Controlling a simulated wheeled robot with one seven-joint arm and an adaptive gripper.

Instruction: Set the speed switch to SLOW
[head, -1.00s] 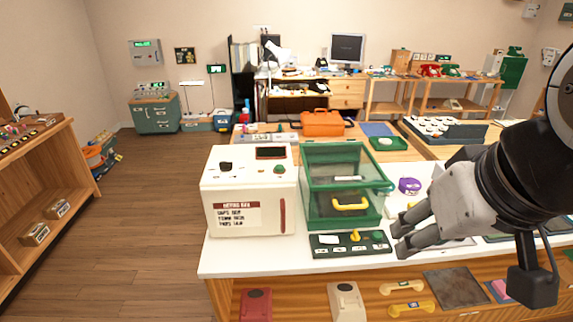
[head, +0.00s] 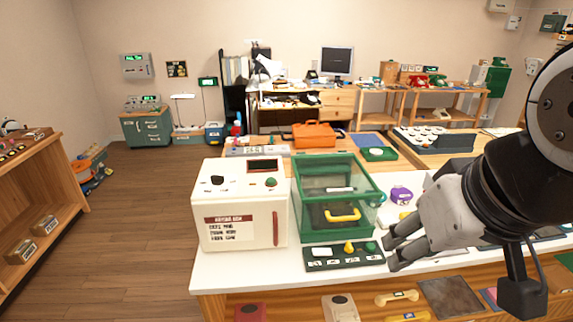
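A dark green control panel (head: 343,257) lies on the white counter in front of a green-framed clear case. It has a yellow knob or lever (head: 348,247), a pale label plate at left and a green button at right. Small markings along its front are too small to read, so I cannot confirm which control is the speed switch or its setting. My gripper (head: 389,256) is just right of the panel, its two grey fingers apart and pointing left, with nothing seen between them. I cannot tell whether a fingertip touches the panel.
The green case (head: 335,193) with a yellow handle stands directly behind the panel. A white box (head: 240,205) with a knob, green button and red handle stands at left. A purple object (head: 401,195) sits behind my gripper. Open floor (head: 140,220) lies left of the counter (head: 225,281).

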